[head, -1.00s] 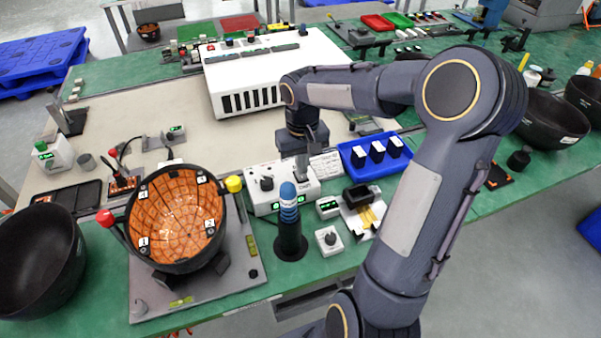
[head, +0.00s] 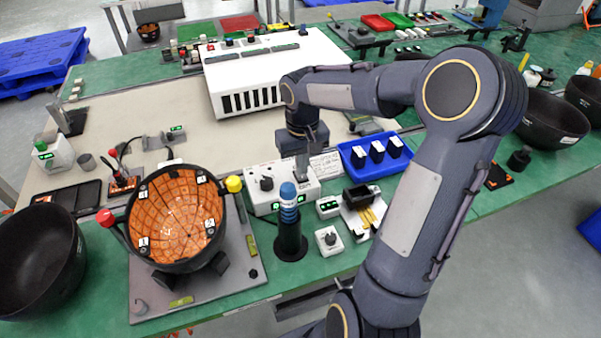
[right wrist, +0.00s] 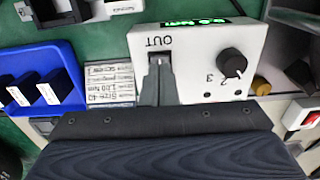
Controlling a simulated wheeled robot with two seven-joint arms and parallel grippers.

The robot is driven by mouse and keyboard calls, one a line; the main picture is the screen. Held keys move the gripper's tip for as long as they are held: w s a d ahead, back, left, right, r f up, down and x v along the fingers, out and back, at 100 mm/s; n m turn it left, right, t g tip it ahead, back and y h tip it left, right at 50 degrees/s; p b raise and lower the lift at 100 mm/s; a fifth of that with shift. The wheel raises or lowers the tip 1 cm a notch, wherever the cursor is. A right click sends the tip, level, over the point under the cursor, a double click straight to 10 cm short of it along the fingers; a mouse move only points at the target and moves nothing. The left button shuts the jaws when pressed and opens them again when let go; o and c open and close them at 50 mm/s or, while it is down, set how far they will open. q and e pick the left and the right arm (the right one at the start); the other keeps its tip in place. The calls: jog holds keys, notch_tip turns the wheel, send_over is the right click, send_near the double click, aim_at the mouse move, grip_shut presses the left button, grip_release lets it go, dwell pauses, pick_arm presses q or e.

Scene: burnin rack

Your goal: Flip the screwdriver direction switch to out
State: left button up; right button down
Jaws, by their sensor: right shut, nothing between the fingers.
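The white screwdriver controller box (head: 262,203) stands on the green bench behind the electric screwdriver (head: 289,215), whose blue top rises upright from a black holder. In the right wrist view the controller (right wrist: 198,75) shows a black dial (right wrist: 231,63), a green display and the word OUT. The direction switch (right wrist: 158,59) is a small dark part beside OUT, mostly covered by the fingertips. My right gripper (right wrist: 159,72) is shut and empty, its tips at the switch; contact and the switch's position cannot be told. In the head view it points down onto the controller's right end (head: 302,178).
A blue tray with black blocks (head: 375,174) stands right of the controller. A round orange-lined bowl fixture (head: 180,222) is at the left. A small white knob box (head: 328,240) sits right of the screwdriver. A large white machine (head: 270,70) stands behind.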

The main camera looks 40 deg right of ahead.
aim_at(302, 177)
jog(key=shift+f+b, duration=0.7)
jog(key=shift+f, duration=0.25)
dwell(0.3)
jog(key=shift+r, duration=0.15)
notch_tip(302, 177, up, 7)
jog(key=p, duration=0.6)
dwell(0.6)
